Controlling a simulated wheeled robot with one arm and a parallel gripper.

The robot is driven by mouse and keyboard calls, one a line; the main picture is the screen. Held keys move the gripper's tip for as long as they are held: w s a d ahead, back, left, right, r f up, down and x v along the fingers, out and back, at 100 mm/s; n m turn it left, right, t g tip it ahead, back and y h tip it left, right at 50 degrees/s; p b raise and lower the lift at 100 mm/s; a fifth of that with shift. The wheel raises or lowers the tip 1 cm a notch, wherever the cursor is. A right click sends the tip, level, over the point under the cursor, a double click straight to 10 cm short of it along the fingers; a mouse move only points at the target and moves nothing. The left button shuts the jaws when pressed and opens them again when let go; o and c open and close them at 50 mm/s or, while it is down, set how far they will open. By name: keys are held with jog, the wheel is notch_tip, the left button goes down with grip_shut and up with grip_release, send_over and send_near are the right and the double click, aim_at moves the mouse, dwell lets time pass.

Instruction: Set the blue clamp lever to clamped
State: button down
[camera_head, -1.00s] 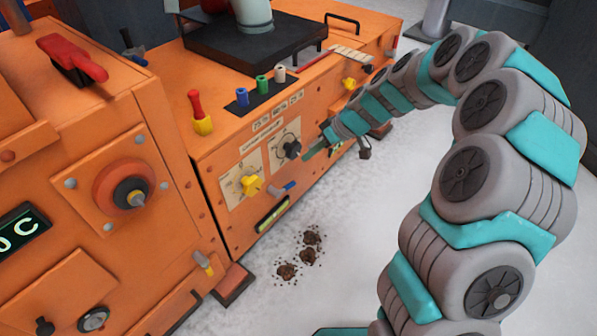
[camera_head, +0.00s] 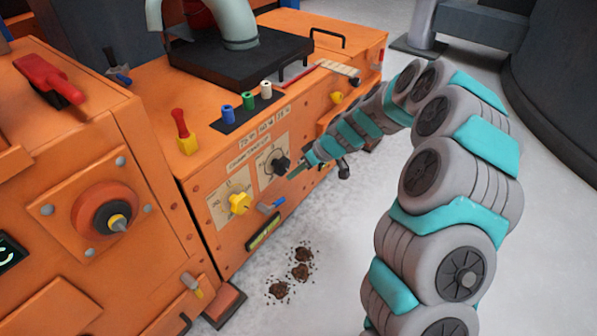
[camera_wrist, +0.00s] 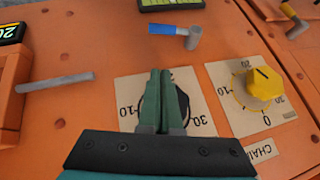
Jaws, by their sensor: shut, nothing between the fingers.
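A small lever with a blue handle and grey pivot (camera_head: 271,205) sits low on the orange front panel, below the black knob (camera_head: 280,165). In the wrist view the blue lever (camera_wrist: 176,30) lies sideways near the top, blue end left and grey pivot right, beyond my fingertips. My gripper (camera_head: 292,174) is in front of the panel beside the black knob. In the wrist view its green fingers (camera_wrist: 160,74) are together and empty, covering most of the black knob and its dial plate. The gripper is apart from the blue lever.
A yellow knob (camera_head: 240,203) is left of the black knob. A grey bar (camera_wrist: 55,82) sticks out at left in the wrist view. A red-and-yellow lever (camera_head: 183,132) and several coloured pegs (camera_head: 248,101) stand on the top. Dirt clumps (camera_head: 300,271) lie on the floor.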

send_over(284, 201)
jog(key=w, duration=0.1)
jog(key=f, duration=0.4)
jog(key=shift+d+f, duration=0.2)
jog(key=f, duration=0.1)
jog(key=s+f, duration=0.1)
jog(key=f, duration=0.1)
jog(key=shift+a, duration=0.15)
jog(key=shift+s+f, duration=0.1)
jog(key=shift+f, duration=0.4)
jog(key=shift+f, duration=0.1)
jog(key=shift+f+g+b, duration=0.15)
jog(key=shift+g+b, duration=0.15)
jog(key=shift+b, duration=0.35)
